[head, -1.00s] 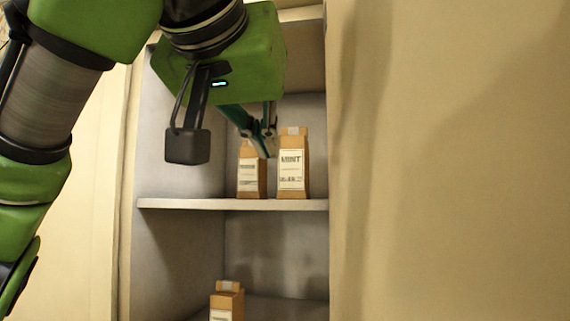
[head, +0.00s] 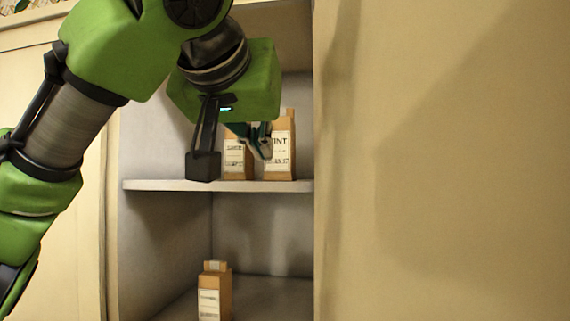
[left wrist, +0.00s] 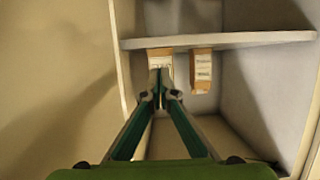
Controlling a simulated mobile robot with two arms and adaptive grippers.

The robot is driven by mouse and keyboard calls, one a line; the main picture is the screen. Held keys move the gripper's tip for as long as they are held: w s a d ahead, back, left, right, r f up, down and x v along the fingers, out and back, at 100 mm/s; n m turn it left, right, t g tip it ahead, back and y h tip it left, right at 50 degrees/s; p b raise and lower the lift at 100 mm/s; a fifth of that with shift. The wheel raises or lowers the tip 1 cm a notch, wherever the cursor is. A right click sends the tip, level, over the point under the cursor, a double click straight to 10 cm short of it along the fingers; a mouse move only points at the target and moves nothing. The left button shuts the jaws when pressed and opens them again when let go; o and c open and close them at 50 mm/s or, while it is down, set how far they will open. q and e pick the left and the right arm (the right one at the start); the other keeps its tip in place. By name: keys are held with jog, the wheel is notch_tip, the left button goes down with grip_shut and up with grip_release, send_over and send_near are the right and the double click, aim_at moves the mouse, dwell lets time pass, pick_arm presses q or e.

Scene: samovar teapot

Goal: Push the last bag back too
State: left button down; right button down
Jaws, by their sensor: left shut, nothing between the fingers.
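The MINT bag (head: 284,167), brown with a pale label, stands upright on the upper shelf (head: 220,186) at the right. A second, similar bag (head: 236,162) stands to its left. My left gripper (head: 265,150) is shut and empty, its fingertips in front of the left part of the MINT label. In the left wrist view, which looks upside down, the closed fingertips (left wrist: 160,95) cover part of the MINT bag (left wrist: 159,58), with the other bag (left wrist: 201,70) to the right. I cannot tell whether the fingertips touch the bag. My right gripper is out of view.
A third bag (head: 214,292) stands on the lower shelf. The cabinet's right side (head: 335,150) rises close beside the MINT bag. Free shelf room lies left of the two upper bags, partly behind my left wrist.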

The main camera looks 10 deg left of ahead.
aim_at(280, 162)
pick_arm(q)
jog(key=shift+r+p+x, duration=0.15)
jog(key=shift+p+x, duration=0.3)
jog(key=shift+x, duration=1.2)
jog(key=shift+r+p+x, duration=0.1)
jog(key=shift+p+x, duration=0.35)
jog(key=shift+x, duration=1.15)
jog(key=shift+w+p, duration=1.9)
jog(key=shift+w, duration=2.2)
jog(key=shift+w+p, duration=0.55)
jog(key=shift+w, duration=1.35)
